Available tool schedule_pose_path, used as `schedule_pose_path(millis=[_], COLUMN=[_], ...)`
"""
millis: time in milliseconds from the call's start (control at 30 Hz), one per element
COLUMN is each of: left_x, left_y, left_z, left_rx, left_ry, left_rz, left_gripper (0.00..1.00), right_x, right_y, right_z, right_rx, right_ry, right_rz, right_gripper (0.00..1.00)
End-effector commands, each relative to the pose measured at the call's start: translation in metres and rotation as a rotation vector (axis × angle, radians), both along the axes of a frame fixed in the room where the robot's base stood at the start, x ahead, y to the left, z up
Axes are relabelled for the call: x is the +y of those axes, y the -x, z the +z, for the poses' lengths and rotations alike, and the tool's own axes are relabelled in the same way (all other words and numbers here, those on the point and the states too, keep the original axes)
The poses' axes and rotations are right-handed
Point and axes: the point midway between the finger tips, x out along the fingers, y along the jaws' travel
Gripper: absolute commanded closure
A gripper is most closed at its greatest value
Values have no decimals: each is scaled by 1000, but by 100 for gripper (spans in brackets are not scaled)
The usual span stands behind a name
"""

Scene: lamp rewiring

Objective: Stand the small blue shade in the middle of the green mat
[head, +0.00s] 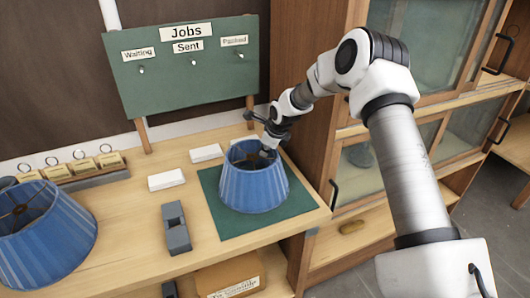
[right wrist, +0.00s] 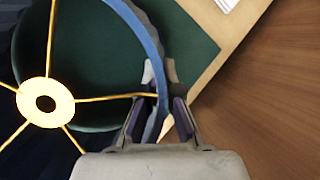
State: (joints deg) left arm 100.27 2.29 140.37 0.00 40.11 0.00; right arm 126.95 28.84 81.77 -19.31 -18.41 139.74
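The small blue shade (head: 253,188) is upright over the green mat (head: 232,224), near its middle, with mat showing around it. Its lower edge looks to be at the mat, though I cannot tell whether it touches. My right gripper (head: 268,143) is at the shade's top rim, on the far right side. In the right wrist view, the fingers of my right gripper (right wrist: 160,100) lie on either side of the blue rim and close in on it. The brass ring and spokes (right wrist: 45,101) show inside the shade. My left gripper is not in view.
A larger blue shade (head: 45,240) stands at the left of the bench. A grey block (head: 176,228) and white cards (head: 166,179) lie left of the mat. The green jobs board (head: 190,65) stands behind. A wooden cabinet (head: 310,100) rises close on the right.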

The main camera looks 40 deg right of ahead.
Motion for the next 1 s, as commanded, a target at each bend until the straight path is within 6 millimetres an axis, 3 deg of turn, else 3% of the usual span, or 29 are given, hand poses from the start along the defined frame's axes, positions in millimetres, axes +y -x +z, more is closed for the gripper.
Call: schedule_pose_path(millis=[300,400,767,1000], left_x=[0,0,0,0], left_y=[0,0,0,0], left_z=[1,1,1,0], left_rx=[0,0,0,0], left_ry=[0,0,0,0], left_rz=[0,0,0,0], left_gripper=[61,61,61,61], right_x=[0,0,0,1], right_y=[0,0,2,23], right_z=[-7,-7,-1,44], right_rx=[-1,-1,-1,-5], right_ry=[0,0,0,-3], right_rz=[-1,0,1,0], right_gripper=[100,69,69,69])
